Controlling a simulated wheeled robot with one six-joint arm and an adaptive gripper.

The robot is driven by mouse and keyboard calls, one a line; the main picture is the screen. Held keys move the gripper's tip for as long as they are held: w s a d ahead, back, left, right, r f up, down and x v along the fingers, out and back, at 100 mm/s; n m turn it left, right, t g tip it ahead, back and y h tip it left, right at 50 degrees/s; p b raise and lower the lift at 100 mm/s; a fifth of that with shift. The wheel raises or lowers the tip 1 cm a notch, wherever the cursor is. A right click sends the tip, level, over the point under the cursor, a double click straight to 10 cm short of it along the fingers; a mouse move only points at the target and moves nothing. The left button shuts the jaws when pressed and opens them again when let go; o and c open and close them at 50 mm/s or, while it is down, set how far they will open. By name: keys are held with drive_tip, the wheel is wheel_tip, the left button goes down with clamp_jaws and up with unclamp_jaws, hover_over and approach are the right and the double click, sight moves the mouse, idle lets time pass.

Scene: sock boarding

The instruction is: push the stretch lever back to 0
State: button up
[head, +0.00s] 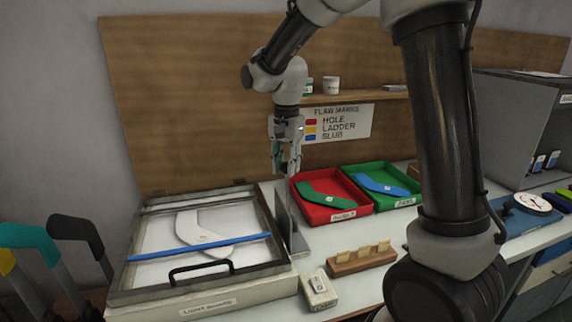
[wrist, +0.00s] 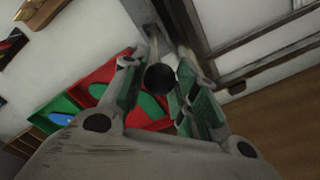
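The stretch lever shows in the wrist view as a round black knob (wrist: 160,78) at the end of a grey metal rod. The knob lies between the two fingers of my gripper (wrist: 162,95) in that picture. The green-padded fingers stand apart, and I cannot tell whether either touches the knob. In the head view my gripper (head: 286,166) points down above a grey metal stand (head: 283,222) beside the light board (head: 160,285). The lever's scale and its 0 mark cannot be read.
A red tray (head: 324,216) with a green form and a green tray (head: 393,204) with a blue form stand to the right. A wooden block (head: 362,260) and a small labelled box (head: 318,291) are in front. A shelf (head: 355,97) runs along the back panel.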

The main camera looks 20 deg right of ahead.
clamp_jaws()
drive_tip(key=w+f+g, duration=0.1)
drive_tip(key=w+g, duration=0.1)
drive_tip(key=w, duration=0.4)
drive_tip(key=shift+f+g, duration=0.3)
drive_tip(key=shift+f, duration=0.1)
drive_tip(key=o, duration=0.8)
unclamp_jaws()
drive_tip(key=shift+w, duration=0.1)
drive_tip(key=shift+c, duration=0.2)
drive_tip(key=v, duration=1.2)
